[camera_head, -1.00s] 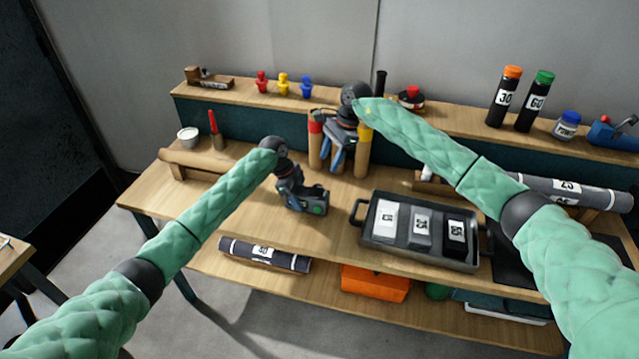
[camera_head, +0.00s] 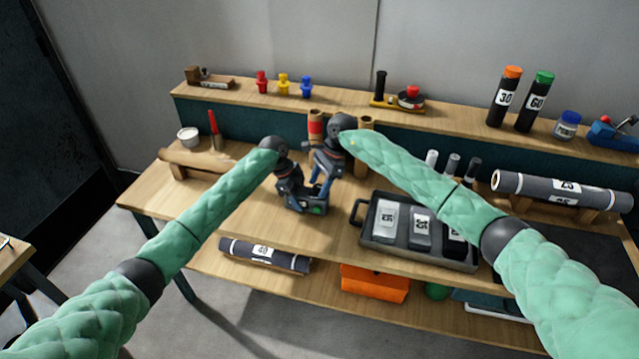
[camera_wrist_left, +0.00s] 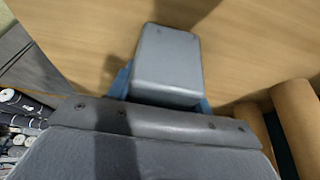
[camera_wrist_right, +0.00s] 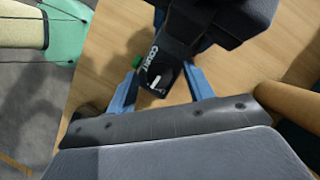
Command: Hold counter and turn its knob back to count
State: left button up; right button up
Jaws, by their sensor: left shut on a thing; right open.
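The counter (camera_head: 318,207) is a small grey block with a green spot on its front, just above or on the bench. My left gripper (camera_head: 297,207) is shut on it; the left wrist view shows its grey body (camera_wrist_left: 170,62) between blue fingers. In the right wrist view the counter's dark end (camera_wrist_right: 158,72) has a COUNT label and a white mark, with a green part beside it. My right gripper (camera_wrist_right: 161,90) is open, its blue fingers on either side of that end. I cannot tell whether they touch the knob.
A grey tray (camera_head: 366,240) with labelled blocks stands right of the counter. A wooden rest (camera_head: 190,165) is at the left. The bench front left is clear.

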jog(key=c, duration=1)
jog(key=m+t, duration=0.1)
jog(key=m, duration=0.2)
jog(key=shift+d, duration=0.1)
jog(key=m+t, duration=0.1)
jog(key=m, duration=0.1)
jog(key=m+t, duration=0.1)
jog(key=m, duration=0.2)
jog(key=shift+s, duration=0.2)
jog(key=m+t, duration=0.1)
jog(key=m, duration=0.3)
jog(key=shift+s+m+t+h, duration=0.1)
jog(key=shift+m+t+h, duration=0.3)
pick_arm(q)
jog(key=shift+s, duration=0.1)
pick_arm(e)
jog(key=m+t+h, duration=0.1)
jog(key=m, duration=0.3)
jog(key=shift+a, duration=0.2)
jog(key=shift+m, duration=0.3)
